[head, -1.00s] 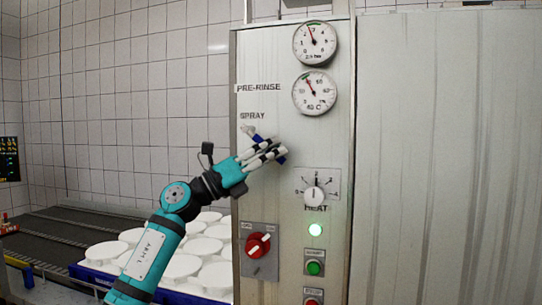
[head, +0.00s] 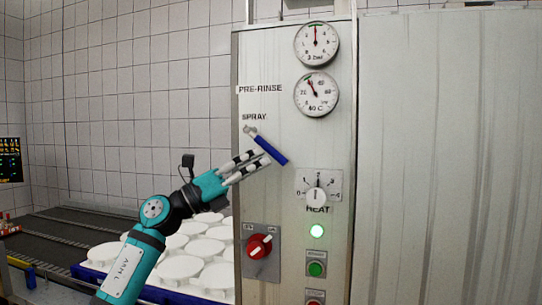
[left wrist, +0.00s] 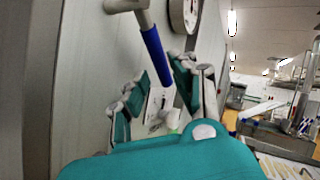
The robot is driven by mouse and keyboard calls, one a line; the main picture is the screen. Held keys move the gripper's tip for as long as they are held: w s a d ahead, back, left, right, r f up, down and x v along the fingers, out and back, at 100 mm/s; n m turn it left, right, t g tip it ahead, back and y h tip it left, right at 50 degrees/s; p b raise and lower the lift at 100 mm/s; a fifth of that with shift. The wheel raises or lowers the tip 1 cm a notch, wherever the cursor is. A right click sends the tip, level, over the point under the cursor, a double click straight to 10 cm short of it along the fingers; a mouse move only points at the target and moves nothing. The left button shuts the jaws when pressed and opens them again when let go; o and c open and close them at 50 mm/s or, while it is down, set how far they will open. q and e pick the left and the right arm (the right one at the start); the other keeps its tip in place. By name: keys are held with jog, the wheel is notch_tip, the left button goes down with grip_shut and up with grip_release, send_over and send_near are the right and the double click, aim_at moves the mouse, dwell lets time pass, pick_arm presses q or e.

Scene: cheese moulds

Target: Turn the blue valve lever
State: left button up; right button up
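The blue valve lever (head: 270,150) is on the steel panel below the SPRAY label, on a grey pivot (head: 250,130). It slants down to the right. My left gripper (head: 260,157) is just left of and below the lever, its fingers pointing up to the right with a gap between them. In the left wrist view the blue lever (left wrist: 154,52) reaches down toward the space between the spread fingers, which hold nothing. Whether a fingertip touches the lever I cannot tell. My right gripper is not in view.
The panel also carries two round gauges (head: 316,44), a HEAT knob (head: 316,195), a red rotary switch (head: 259,246), a lit green lamp (head: 317,231) and a green button (head: 316,269). White moulds (head: 180,267) fill a blue crate (head: 88,273) at lower left, beside a conveyor (head: 60,237).

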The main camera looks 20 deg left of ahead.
pick_arm(q)
jog(key=v, duration=0.7)
jog(key=shift+a, duration=0.2)
jog(key=shift+s, duration=0.1)
